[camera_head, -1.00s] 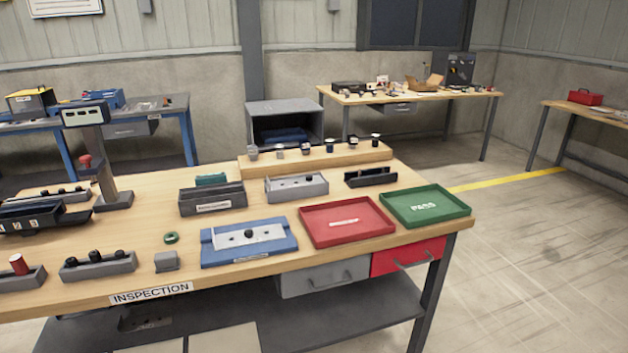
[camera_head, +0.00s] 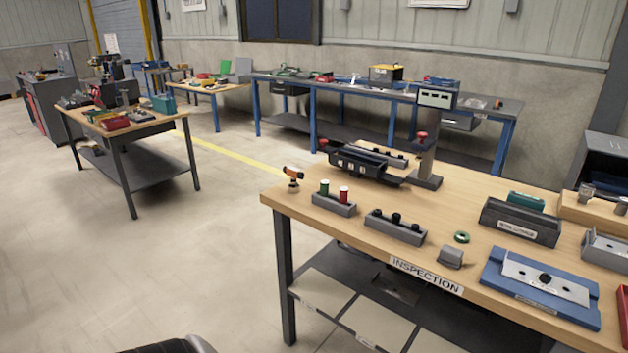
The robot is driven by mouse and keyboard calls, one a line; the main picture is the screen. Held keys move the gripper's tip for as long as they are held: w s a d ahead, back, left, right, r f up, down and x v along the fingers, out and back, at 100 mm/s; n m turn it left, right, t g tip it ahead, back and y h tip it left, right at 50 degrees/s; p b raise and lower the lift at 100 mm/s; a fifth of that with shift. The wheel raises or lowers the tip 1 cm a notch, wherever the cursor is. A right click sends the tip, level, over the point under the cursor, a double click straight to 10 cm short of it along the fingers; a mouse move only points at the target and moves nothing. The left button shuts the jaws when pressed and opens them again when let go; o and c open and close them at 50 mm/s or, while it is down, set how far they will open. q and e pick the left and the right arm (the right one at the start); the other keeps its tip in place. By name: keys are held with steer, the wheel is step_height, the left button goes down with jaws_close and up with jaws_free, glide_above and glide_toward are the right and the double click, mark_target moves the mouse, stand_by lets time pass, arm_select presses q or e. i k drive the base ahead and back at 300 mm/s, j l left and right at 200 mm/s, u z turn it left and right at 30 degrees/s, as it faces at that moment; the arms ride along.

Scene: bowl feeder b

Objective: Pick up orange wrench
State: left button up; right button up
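A small orange object with dark ends (camera_head: 293,173) is at the left end of the inspection bench, near its corner. It seems to rest on a small stand, and it is too small to tell surely whether it is the orange wrench. No other clearly orange tool shows on this bench. Neither of my grippers is in view.
The inspection bench (camera_head: 283,202) fills the right. Open floor (camera_head: 130,270) lies left.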

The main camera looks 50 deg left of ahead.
mark_target(296, 174)
steer(key=u, duration=1.9)
